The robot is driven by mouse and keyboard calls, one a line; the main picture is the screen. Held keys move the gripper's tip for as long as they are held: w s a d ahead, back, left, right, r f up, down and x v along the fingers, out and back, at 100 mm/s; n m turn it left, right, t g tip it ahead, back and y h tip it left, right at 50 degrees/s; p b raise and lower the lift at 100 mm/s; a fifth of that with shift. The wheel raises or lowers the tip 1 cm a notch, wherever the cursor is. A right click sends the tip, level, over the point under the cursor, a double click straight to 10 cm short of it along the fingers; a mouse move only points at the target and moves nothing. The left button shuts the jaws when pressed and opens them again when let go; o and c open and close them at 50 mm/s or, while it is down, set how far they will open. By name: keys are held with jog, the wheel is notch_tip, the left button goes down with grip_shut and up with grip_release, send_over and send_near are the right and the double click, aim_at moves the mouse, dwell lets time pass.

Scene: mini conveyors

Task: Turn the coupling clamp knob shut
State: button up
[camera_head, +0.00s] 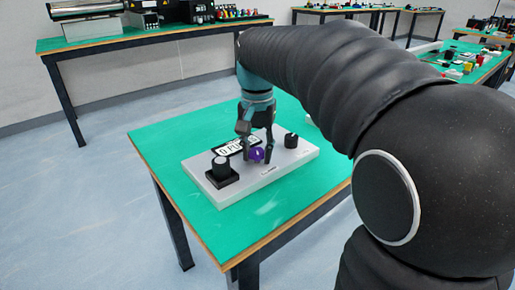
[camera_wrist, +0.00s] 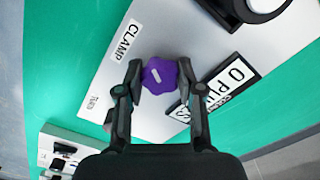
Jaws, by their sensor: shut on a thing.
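The purple lobed clamp knob (camera_wrist: 160,75) sits on a white panel (camera_wrist: 92,78), beside a label reading CLAMP (camera_wrist: 125,39). A pale pointer mark shows on its top. My gripper (camera_wrist: 159,78) points at the panel with a finger on each side of the knob, shut on it. In the head view the purple knob (camera_head: 256,155) shows under my gripper (camera_head: 257,151), partly hidden by the fingers. The white panel (camera_head: 285,172) lies on a green table.
A black knob on a square base (camera_head: 222,170) stands at the panel's front left, and a smaller black knob (camera_head: 291,140) at its right. A black-and-white sign (camera_head: 232,147) lies behind the purple knob. The green table top (camera_head: 165,137) is clear at left. Other benches stand behind.

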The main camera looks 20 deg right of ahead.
aim_at(257, 150)
jog(key=shift+m, duration=1.1)
jog(key=o, duration=1.2)
jog(key=shift+c, duration=0.2)
jog(key=shift+r, duration=0.1)
notch_tip(257, 150, up, 12)
